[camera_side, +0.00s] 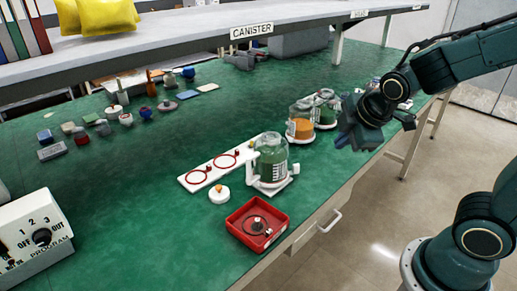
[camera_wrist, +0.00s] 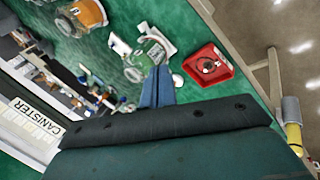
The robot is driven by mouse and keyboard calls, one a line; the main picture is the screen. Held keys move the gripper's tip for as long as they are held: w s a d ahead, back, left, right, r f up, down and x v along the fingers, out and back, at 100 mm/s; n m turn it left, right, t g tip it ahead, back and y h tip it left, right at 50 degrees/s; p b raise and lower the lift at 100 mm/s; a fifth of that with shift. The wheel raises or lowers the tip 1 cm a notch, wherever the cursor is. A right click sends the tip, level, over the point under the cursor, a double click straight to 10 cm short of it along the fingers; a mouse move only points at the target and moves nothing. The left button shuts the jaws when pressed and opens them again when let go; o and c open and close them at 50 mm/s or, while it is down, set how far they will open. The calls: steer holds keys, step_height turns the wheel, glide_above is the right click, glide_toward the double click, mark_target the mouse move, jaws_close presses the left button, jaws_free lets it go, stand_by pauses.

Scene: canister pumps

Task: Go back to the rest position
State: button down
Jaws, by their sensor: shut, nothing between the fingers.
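My gripper (camera_side: 362,128) is at the right of the side view, raised near the table's right edge, beside the far canisters. In the wrist view its blue fingers (camera_wrist: 158,86) are together with nothing between them. A glass canister with green contents (camera_side: 271,160) stands on a white base near the table's front right; it also shows in the wrist view (camera_wrist: 150,52). A canister with orange contents (camera_side: 300,122) and another green canister (camera_side: 326,108) stand farther back, left of my gripper and apart from it.
A red tray (camera_side: 240,231) holding a small dark part sits at the near edge. A white plate with red rings (camera_side: 212,171) and a white lid (camera_side: 219,194) lie beside the green canister. A control box (camera_side: 33,236) stands at left. A shelf marked CANISTER (camera_side: 180,48) overhangs the back.

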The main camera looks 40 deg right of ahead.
steer(key=s+a+r+m+y, duration=0.1)
steer(key=s+a+r+m, duration=0.1)
steer(key=s+m, duration=0.3)
steer(key=s+a+r+m+y, duration=0.1)
steer(key=s+a+r+m, duration=0.1)
steer(key=s+r+m, duration=0.3)
steer(key=shift+s+r+m, duration=0.2)
steer(key=shift+s+m, duration=0.1)
steer(key=shift+s, duration=0.75)
steer(key=c, duration=2.1)
jaws_free()
